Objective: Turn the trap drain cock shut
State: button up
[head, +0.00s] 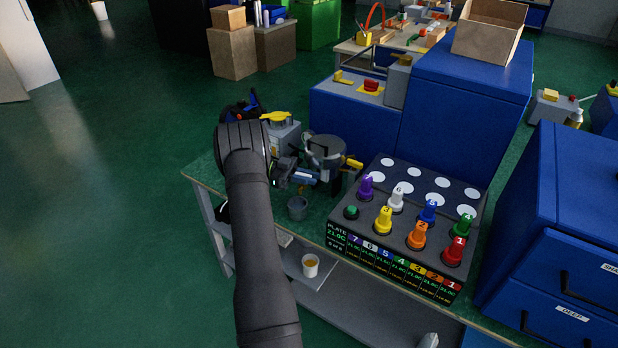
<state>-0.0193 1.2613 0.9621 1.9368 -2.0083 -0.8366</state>
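A grey cylindrical pot (325,150) stands on the bench beyond my arm. A yellow lever (352,163) shows at its right side. A yellow handle (277,118) sits on top of a grey box (284,136) to its left. I cannot tell which small fitting here is the trap drain cock, or whether it is open or shut. My gripper (287,172) is a dark shape close to the pot's left side, partly hidden by my wrist. Its fingers do not show clearly, nor any contact.
A black plate rack (405,265) with several coloured, numbered plugs fills the bench to the right. Blue cabinets (465,95) rise behind it, with drawers (580,262) at far right. A white cup (310,265) stands on the lower shelf. Floor left of the bench is clear.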

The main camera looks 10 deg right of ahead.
jog(key=shift+o, duration=0.2)
jog(key=n+t+h, duration=0.1)
jog(key=t, duration=0.1)
jog(key=n+t, duration=0.2)
jog(key=t, duration=0.1)
jog(key=n+t+h, duration=0.1)
jog(key=n+t, duration=0.1)
jog(key=shift+w+d+t+h, duration=0.15)
jog(key=shift+w+t+h, duration=0.15)
jog(key=shift+w, duration=0.05)
jog(key=shift+w+a+n+t, duration=0.15)
jog(key=shift+a+n+t, duration=0.15)
jog(key=shift+n+t, duration=0.25)
jog(key=a, duration=1.6)
jog(key=shift+w+a, duration=0.2)
jog(key=shift+a, duration=0.2)
jog(key=shift+o, duration=0.5)
